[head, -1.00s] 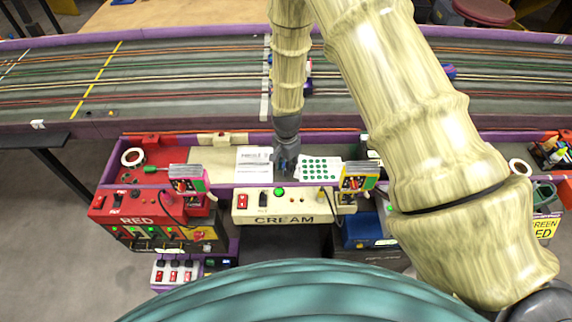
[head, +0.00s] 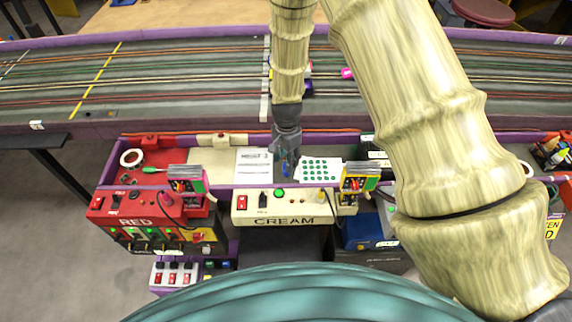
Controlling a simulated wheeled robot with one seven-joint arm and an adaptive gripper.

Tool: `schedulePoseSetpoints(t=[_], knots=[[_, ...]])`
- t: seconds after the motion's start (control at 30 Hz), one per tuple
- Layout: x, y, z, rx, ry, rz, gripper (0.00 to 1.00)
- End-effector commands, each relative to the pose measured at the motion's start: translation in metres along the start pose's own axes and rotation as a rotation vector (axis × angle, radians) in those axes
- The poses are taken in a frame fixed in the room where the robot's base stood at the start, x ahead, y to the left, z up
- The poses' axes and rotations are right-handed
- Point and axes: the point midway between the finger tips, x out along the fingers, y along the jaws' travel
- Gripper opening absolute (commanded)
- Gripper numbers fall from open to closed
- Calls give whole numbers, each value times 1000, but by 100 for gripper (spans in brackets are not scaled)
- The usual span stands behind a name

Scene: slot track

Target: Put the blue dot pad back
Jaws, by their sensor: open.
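A white pad with rows of green dots (head: 321,170) lies on the shelf behind the CREAM panel. I make out no pad with blue dots. My gripper (head: 286,174) points down just left of the green dot pad, between it and a white printed sheet (head: 253,164). It is open. A small blue patch shows at its fingertips; I cannot tell whether it belongs to the gripper or to a thing behind it. My own arm hides part of the shelf to the right.
A purple-edged slot track (head: 180,80) runs across the back, with a pink car (head: 347,73) on it. In front are a red control box (head: 140,220) and the CREAM box (head: 283,207). A tape roll (head: 132,158) and handsets (head: 359,178) lie around the shelf.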

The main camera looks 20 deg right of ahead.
Motion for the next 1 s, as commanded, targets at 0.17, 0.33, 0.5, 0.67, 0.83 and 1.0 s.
schedulePoseSetpoints(t=[0.17, 0.33, 0.5, 0.67, 0.83, 1.0], knots=[[-24, 0, 0, 0, 1, -1, 43], [-46, -1, -1, 1, 1, -2, 43], [-64, 0, 0, 1, 1, -1, 43], [-74, 0, 0, 1, 0, 0, 43], [-78, 0, 0, 0, 0, 1, 43], [-78, 0, 0, 0, 0, 1, 43]])
